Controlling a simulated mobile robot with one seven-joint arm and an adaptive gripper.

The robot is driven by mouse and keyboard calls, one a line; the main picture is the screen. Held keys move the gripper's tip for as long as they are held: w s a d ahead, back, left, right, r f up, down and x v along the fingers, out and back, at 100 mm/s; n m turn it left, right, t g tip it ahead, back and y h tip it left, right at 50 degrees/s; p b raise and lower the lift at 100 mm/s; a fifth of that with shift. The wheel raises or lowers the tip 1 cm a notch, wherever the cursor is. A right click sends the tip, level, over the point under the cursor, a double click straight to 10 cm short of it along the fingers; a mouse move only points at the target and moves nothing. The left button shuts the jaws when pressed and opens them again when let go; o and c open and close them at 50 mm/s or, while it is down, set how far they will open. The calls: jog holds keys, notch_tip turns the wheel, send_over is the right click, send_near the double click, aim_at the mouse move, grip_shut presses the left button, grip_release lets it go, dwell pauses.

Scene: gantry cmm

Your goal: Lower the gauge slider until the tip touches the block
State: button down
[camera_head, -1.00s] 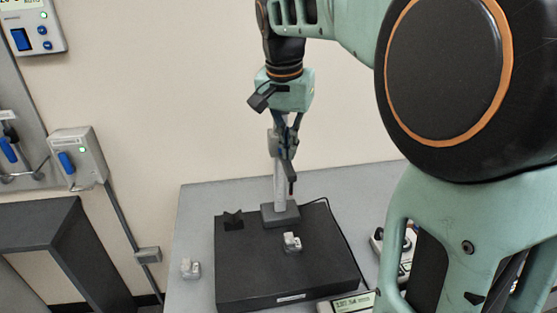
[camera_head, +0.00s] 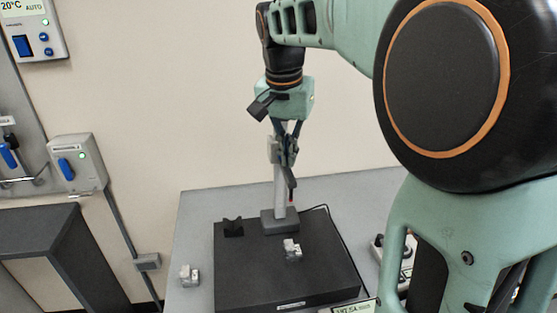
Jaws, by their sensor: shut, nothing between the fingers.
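The gauge's grey column (camera_head: 280,187) stands upright on its dark base (camera_head: 280,222) at the back of a black plate (camera_head: 260,272). My gripper (camera_head: 285,158) points down at the upper part of the column and is shut, with nothing held between its fingers. The fingers overlap the slider, partly hiding it; I cannot tell whether they touch it. A dark arm hangs from there to a thin red-ended tip (camera_head: 291,204). The small silvery block (camera_head: 292,249) sits on the plate, nearer to me. The tip appears clear above the block.
A second small metal piece (camera_head: 189,276) sits on the grey table (camera_head: 197,225) left of the plate. A dark V-shaped piece (camera_head: 233,228) stands on the plate left of the base. A display (camera_head: 357,306) is partly cut off at the bottom edge.

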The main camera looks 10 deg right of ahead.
jog(key=shift+f, duration=0.1)
dwell(0.3)
notch_tip(320, 180, down, 15)
jog(key=b, duration=1)
jog(key=shift+b, duration=0.35)
dwell(1.4)
jog(key=shift+f+b, duration=0.5)
jog(key=shift+f, duration=0.15)
dwell(0.9)
jog(key=shift+r, duration=0.1)
notch_tip(320, 180, up, 7)
jog(key=p, duration=0.6)
dwell(0.5)
